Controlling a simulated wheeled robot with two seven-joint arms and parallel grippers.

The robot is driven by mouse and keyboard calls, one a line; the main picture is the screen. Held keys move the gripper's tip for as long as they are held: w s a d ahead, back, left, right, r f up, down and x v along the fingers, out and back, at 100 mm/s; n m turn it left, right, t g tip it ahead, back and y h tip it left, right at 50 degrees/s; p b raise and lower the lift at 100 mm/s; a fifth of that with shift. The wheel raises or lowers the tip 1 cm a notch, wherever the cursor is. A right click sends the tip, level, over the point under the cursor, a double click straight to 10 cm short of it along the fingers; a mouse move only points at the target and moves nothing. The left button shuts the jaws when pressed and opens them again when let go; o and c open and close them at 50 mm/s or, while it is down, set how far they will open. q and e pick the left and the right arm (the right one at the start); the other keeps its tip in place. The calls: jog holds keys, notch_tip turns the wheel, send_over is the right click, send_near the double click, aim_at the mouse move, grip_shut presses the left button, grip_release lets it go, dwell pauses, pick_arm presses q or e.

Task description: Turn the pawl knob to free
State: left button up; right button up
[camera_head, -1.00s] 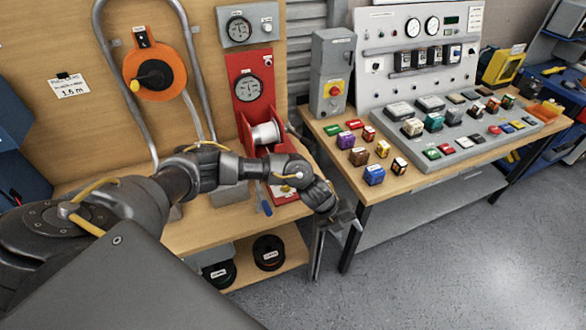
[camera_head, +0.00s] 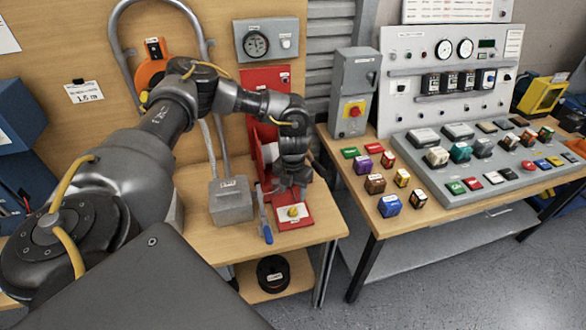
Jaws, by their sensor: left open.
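A small yellow knob (camera_head: 293,212) sits on a pale label on the red base plate (camera_head: 298,223) of the winch stand, near the front of the left bench. My left gripper (camera_head: 291,192) points down just behind and above the knob in the picture, with its jaws open and empty. Whether a finger touches the knob is too small to tell. My right gripper is out of view.
A blue-handled lever (camera_head: 265,222) and a grey box (camera_head: 230,202) stand left of the plate. The right bench holds several coloured blocks, such as a blue one (camera_head: 389,206), and a grey switch box (camera_head: 354,92). A gap separates the benches.

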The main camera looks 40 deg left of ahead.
aim_at(293, 208)
pick_arm(q)
notch_tip(293, 208, down, 8)
jog(key=shift+w+f+p, duration=0.1)
jog(key=shift+f+p, duration=0.15)
jog(key=shift+p, duration=0.6)
jog(key=c, duration=1)
jog(key=shift+o, duration=0.2)
